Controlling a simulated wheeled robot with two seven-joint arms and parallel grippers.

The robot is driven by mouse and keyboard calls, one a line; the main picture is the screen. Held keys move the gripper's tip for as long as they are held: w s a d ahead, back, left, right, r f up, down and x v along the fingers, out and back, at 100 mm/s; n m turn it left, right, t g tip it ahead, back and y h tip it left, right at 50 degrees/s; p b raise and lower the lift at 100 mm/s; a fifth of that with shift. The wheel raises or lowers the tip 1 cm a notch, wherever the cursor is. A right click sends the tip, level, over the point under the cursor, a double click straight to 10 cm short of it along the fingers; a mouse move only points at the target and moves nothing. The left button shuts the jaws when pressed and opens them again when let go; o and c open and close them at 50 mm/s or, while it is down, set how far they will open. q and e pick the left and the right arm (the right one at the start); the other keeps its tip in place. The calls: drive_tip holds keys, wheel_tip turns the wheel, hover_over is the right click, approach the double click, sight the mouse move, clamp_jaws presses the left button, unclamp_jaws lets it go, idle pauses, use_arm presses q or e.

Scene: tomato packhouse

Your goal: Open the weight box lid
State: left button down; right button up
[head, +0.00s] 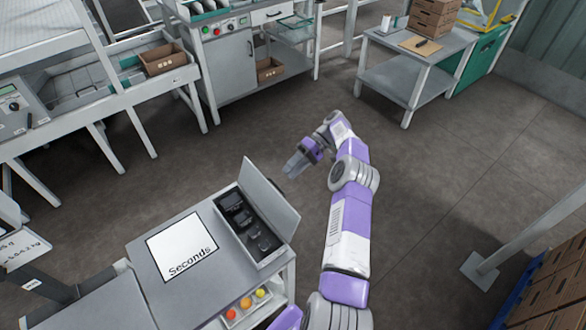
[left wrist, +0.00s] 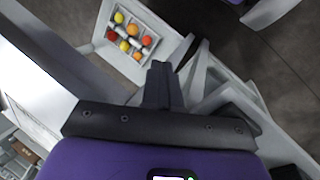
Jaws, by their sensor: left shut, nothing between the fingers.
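The weight box (head: 262,257) sits at the right end of a grey table in the head view. Its lid (head: 268,199) stands raised on the box's right side, and dark weights (head: 248,222) show inside. My right gripper (head: 292,168) is beyond the lid's far end, apart from it as far as I can see; its finger gap is not clear. My left gripper (left wrist: 160,72) shows in the left wrist view, with its fingers together and nothing between them. In the head view only a purple part of that arm shows at the bottom edge.
A "Seconds" sheet (head: 180,247) lies on the table left of the box. A tray of colored tomatoes (head: 230,314) sits below the tabletop and also shows in the left wrist view (left wrist: 155,30). The floor (head: 260,130) beyond is clear. A post (head: 520,235) stands at right.

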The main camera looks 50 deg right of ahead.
drive_tip(key=shift+c, duration=0.3)
drive_tip(key=shift+c, duration=1.1)
drive_tip(key=n+t+h+p, duration=0.9)
drive_tip(key=n+t+p, duration=0.45)
drive_tip(key=n, duration=1.05)
approach(278, 186)
drive_tip(key=w+f+t+b, duration=0.1)
drive_tip(key=w+f+b, duration=0.1)
drive_tip(key=w, duration=0.1)
drive_tip(key=shift+n, duration=0.3)
drive_tip(key=x, duration=0.6)
drive_tip(key=shift+w+a+r, duration=0.15)
drive_tip(key=shift+w+a, duration=0.15)
drive_tip(key=shift+a, duration=0.2)
